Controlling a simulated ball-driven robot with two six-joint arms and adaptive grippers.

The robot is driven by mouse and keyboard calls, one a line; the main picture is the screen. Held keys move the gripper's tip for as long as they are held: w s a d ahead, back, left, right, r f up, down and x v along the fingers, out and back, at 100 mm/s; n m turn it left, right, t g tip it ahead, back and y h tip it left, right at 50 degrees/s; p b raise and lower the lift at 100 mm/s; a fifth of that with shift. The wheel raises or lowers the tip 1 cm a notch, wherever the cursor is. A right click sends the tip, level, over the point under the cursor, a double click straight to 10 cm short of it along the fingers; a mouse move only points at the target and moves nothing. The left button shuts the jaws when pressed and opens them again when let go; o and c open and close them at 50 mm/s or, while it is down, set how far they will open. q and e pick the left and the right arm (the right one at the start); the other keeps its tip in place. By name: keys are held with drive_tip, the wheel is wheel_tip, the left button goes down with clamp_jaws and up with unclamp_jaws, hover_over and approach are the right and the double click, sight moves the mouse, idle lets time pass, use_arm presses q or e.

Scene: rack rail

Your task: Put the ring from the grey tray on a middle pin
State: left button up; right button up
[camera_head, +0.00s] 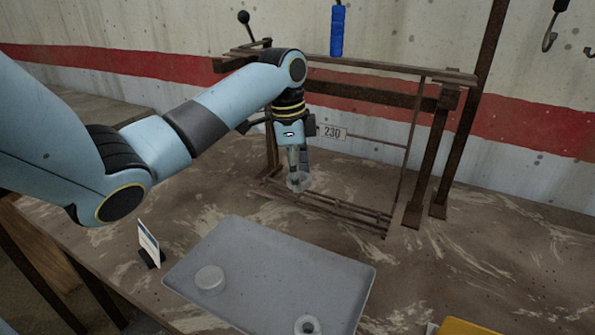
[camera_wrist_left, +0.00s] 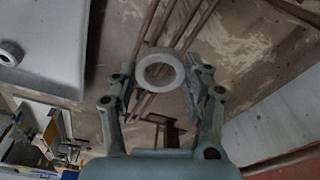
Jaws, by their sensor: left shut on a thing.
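My left gripper (camera_head: 298,178) is shut on a pale grey ring (camera_head: 298,182) and holds it near the low rods of the brown rack (camera_head: 425,160). In the left wrist view the ring (camera_wrist_left: 160,72) sits between the fingertips of my left gripper (camera_wrist_left: 161,88), its hole facing the camera. Long thin rods (camera_wrist_left: 172,30) pass behind the ring there. I cannot tell which pin, if any, is under the ring. The grey tray (camera_head: 270,260) lies nearer the front, with a second ring (camera_head: 307,325) on it. My right gripper is not in view.
A pale round disc (camera_head: 210,278) lies on the tray. A small card on a stand (camera_head: 149,243) is left of the tray. A blue cylinder (camera_head: 337,31) hangs above the rack. A yellow object (camera_head: 462,327) is at the bottom right. The table right of the rack is clear.

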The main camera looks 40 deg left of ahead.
use_arm(q)
drive_tip(key=shift+f, duration=0.15)
idle(0.3)
drive_tip(key=shift+f+b, duration=0.65)
drive_tip(key=shift+f, duration=0.7)
drive_tip(key=o, duration=1.2)
drive_tip(key=r, duration=0.8)
drive_tip(key=s+a+r, duration=0.1)
drive_tip(key=r, duration=0.3)
drive_tip(key=shift+f, duration=0.1)
